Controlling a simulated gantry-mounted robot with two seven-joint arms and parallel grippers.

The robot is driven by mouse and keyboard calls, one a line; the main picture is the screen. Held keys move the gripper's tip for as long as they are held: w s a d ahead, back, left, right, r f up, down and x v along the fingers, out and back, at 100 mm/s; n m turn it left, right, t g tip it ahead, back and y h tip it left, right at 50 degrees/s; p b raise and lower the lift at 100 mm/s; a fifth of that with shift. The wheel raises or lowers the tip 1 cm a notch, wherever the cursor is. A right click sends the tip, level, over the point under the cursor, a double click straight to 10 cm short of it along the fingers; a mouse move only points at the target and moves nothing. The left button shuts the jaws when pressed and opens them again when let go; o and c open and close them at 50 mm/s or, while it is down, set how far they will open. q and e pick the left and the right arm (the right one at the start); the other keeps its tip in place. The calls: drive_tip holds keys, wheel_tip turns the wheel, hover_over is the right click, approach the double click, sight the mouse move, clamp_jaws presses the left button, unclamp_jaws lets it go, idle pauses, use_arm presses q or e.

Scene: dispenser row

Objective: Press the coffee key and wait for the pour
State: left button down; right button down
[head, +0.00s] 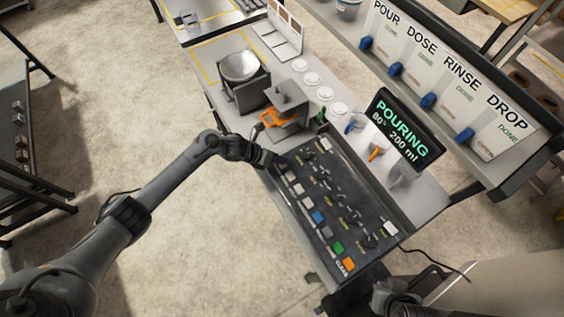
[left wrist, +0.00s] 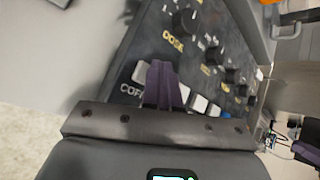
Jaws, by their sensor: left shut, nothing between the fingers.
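The dark control panel (head: 335,205) carries a row of keys and several black knobs. My left gripper (head: 279,162) is at the far-left end of the key row, fingers shut and empty. In the left wrist view its purple fingertips (left wrist: 161,72) are over a pale key (left wrist: 140,72) beside a partly hidden label starting "COF". The fingers cover part of that key; I cannot tell whether they press it.
A dispenser stand with an orange part (head: 270,118) and a metal bowl on a dark box (head: 240,68) stand beyond the panel. A board labelled POUR, DOSE, RINSE, DROP (head: 450,75) has blue sliders. Open floor lies left of the counter.

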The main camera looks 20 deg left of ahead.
use_arm(q)
drive_tip(key=shift+r+p, duration=0.5)
drive_tip(key=shift+r, duration=0.35)
drive_tip(key=shift+r+p, duration=1.55)
drive_tip(key=shift+r, duration=1)
